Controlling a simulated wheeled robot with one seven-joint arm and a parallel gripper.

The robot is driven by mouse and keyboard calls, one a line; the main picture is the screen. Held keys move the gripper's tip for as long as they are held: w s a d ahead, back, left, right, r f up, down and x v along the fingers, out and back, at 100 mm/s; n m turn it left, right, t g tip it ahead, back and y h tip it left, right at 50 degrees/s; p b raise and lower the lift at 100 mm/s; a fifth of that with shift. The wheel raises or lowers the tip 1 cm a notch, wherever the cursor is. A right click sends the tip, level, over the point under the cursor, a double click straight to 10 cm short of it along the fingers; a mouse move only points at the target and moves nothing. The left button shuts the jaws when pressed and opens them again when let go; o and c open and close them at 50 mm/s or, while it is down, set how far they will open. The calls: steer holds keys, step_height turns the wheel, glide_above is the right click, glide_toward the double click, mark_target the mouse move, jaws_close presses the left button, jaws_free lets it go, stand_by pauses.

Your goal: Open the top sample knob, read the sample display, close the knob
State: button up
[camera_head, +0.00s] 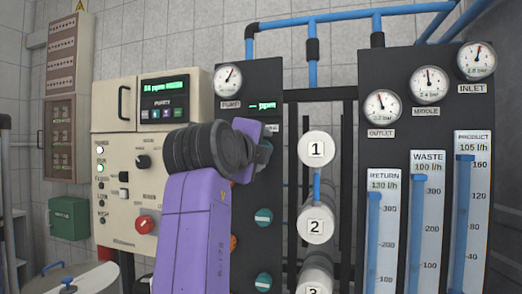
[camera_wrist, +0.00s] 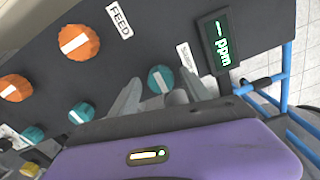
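The top sample knob (camera_wrist: 161,79) is teal with a white bar, beside a small sample label (camera_wrist: 184,57) in the wrist view. Its bar runs roughly along the direction of the label text. My gripper (camera_wrist: 162,88) is open, with one finger on either side of the knob; I cannot tell whether they touch it. In the head view my gripper (camera_head: 262,150) is in front of the dark panel and hides this knob. The sample display (camera_wrist: 222,44) shows a dash-like mark and "ppm" in green; it also shows in the head view (camera_head: 262,106).
Lower teal knobs (camera_head: 263,217) and orange knobs (camera_wrist: 79,42) share the panel. White numbered cylinders (camera_head: 317,149) stand right of my gripper. Blue pipes (camera_head: 317,70) run above. A beige control box (camera_head: 118,105) stands at left, and flow meters (camera_head: 470,210) at right.

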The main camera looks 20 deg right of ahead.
steer(key=v, duration=0.8)
steer(key=shift+b, duration=0.45)
steer(key=shift+w, duration=0.1)
